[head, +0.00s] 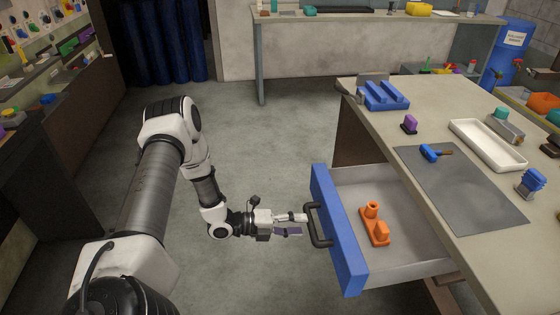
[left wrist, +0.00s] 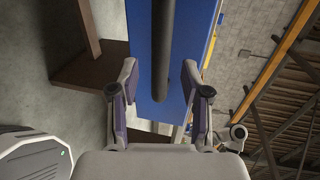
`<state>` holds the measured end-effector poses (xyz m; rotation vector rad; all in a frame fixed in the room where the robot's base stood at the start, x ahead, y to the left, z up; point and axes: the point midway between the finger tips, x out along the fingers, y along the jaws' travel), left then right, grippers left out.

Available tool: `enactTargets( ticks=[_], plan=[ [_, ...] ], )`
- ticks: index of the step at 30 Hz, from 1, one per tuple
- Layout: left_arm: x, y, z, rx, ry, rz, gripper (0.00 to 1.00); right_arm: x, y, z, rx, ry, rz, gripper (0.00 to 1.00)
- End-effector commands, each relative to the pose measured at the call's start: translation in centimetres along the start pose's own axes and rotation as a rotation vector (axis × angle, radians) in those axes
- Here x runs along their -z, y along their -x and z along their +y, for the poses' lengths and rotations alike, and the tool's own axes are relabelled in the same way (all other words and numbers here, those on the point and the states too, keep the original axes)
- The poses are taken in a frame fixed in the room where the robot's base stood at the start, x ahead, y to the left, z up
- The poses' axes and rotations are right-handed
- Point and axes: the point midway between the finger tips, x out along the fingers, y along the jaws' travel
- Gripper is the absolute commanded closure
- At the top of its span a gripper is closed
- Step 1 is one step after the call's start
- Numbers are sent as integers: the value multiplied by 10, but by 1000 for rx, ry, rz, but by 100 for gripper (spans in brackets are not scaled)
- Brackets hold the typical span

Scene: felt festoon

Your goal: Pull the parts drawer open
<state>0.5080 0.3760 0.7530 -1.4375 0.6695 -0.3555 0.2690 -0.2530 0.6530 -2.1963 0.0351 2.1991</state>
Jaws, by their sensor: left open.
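The parts drawer (head: 341,228) has a blue front and stands pulled out from the workbench in the head view. Its black bar handle (head: 314,226) is on the blue front. An orange part (head: 375,225) sits inside the drawer. My left gripper (head: 299,224) is open, just left of the handle. In the left wrist view the dark handle bar (left wrist: 162,60) runs upright between the two open fingers (left wrist: 160,98), in front of the blue drawer front (left wrist: 202,50). I cannot tell whether the fingers touch it. My right gripper is not in view.
The workbench top (head: 440,125) carries a grey mat (head: 470,190) with a blue-headed tool (head: 431,152), a white tray (head: 487,145), a blue holder (head: 383,97) and a purple piece (head: 409,124). The floor (head: 270,140) left of the drawer is clear.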

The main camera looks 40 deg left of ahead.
Motion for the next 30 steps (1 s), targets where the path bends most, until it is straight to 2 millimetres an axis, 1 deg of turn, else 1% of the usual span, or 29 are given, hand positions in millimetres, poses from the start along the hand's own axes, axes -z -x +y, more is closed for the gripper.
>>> enactTargets(
  ticks=[1, 4, 6, 10, 15, 30],
  plan=[
    [-2, 14, -1, 5, 2, -9, 52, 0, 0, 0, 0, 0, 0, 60],
    [-2, 37, -1, 6, 2, -9, 52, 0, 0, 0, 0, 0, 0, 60],
    [-1, 50, -1, 6, 1, -7, 52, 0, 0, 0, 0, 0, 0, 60],
    [0, 66, -1, 4, 1, -4, 52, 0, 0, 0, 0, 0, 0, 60],
    [1, 73, 0, 0, 0, 0, 52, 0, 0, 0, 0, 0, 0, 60],
    [1, 73, 1, -1, -1, 1, 52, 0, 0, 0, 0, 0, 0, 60]
  ],
)
